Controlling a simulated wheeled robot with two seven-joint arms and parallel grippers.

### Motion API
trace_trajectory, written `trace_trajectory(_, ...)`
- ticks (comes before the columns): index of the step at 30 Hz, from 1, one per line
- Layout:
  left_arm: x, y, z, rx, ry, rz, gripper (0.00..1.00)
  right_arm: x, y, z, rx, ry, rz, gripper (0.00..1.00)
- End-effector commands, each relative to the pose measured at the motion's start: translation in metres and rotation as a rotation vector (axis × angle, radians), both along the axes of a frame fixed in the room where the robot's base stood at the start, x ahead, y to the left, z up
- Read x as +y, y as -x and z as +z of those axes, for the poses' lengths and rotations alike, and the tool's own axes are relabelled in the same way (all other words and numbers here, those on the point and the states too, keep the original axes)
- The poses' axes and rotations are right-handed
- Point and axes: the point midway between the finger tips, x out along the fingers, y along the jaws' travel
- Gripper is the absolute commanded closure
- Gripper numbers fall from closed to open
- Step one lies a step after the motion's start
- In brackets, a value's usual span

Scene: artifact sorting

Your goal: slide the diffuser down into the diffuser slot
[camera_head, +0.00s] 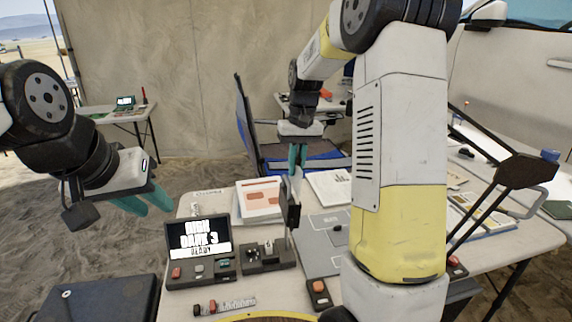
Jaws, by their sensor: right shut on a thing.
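My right gripper (297,166) points down with its teal fingers close together, shut on a thin pale piece (289,188), which looks like the diffuser. The piece is small and partly hidden, so its outline is unclear. It is right at a dark upright holder (292,215) on the table; I cannot tell whether it is inside the slot or beside it. The slot opening itself is not clear to see. My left gripper (146,205) is open and empty, at the left, beyond the table's left edge.
A console with a lit screen (198,237) stands left of a dark control block (267,256). Papers (259,200) lie behind, and a grey mat (323,242) lies to the right. My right arm covers much of the table's right middle. A dark case (100,297) is front left.

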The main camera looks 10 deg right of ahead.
Motion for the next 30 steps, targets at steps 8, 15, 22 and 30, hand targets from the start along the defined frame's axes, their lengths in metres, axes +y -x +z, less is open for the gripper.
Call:
trace_trajectory(8, 0.0, 0.0, 0.0, 0.0, 0.0, 0.0, 0.67, 0.0, 0.0, -0.001, 0.0, 0.0, 0.0, 1.0)
trace_trajectory(15, 0.0, 0.0, 0.0, 0.0, 0.0, 0.0, 0.67, 0.0, 0.0, -0.007, 0.001, 0.0, 0.0, 1.0)
trace_trajectory(22, 0.0, 0.0, 0.0, 0.0, 0.0, 0.0, 0.67, 0.001, 0.0, -0.013, 0.0, 0.0, 0.0, 1.0)
trace_trajectory(30, 0.0, 0.0, 0.0, 0.0, 0.0, 0.0, 0.67, 0.002, 0.0, -0.02, 0.001, 0.0, 0.0, 1.0)
